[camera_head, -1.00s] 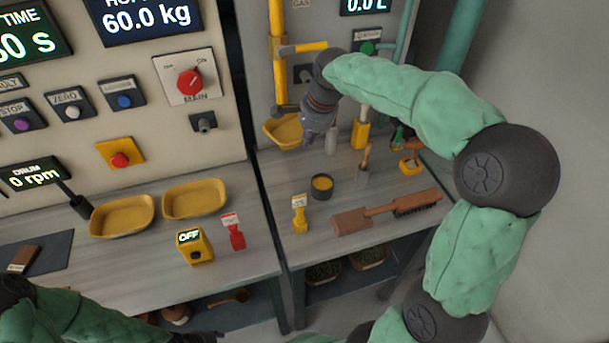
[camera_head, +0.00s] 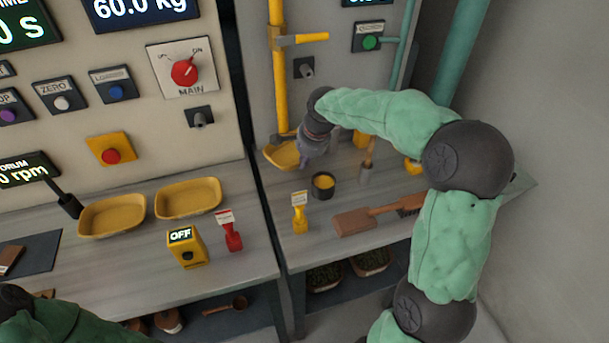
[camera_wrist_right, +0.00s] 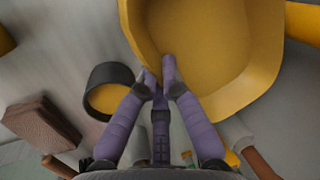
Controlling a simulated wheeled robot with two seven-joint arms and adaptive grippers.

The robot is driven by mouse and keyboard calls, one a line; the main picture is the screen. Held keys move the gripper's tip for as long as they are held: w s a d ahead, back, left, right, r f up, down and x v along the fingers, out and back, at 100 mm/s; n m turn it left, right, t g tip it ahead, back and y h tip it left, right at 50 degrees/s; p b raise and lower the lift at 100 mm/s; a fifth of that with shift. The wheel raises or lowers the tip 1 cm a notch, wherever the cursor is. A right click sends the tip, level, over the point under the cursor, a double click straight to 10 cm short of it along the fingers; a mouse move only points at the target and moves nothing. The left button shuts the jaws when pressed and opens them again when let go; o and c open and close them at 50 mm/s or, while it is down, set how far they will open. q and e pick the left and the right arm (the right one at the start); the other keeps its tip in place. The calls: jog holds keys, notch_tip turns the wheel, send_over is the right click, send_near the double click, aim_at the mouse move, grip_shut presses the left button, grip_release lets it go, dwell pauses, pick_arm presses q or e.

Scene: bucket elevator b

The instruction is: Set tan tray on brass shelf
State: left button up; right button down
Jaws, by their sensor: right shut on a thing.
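My right gripper (camera_head: 306,160) is at the right rim of a tan-yellow tray (camera_head: 280,155) on the right bench, below a yellow pipe. In the right wrist view, its purple fingers (camera_wrist_right: 160,75) are shut on the near rim of the tray (camera_wrist_right: 215,95). The gripper hides part of the tray in the head view. Two similar trays, a left one (camera_head: 112,216) and a right one (camera_head: 188,197), sit on the left bench. I cannot pick out a brass shelf. My left sleeve shows at the bottom left, but its gripper is out of view.
A dark cup with yellow contents (camera_head: 323,186), a yellow stamp-like tool (camera_head: 299,213) and a brush (camera_head: 375,213) stand or lie near the right gripper. A yellow OFF box (camera_head: 187,248) and red tool (camera_head: 229,232) are on the left bench. Pipes rise behind the tray.

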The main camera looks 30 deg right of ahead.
aim_at(302, 178)
jog(key=shift+f+b, duration=1)
jog(key=shift+f, duration=1.45)
jog(key=shift+f, duration=0.15)
jog(key=c, duration=1.4)
grip_release()
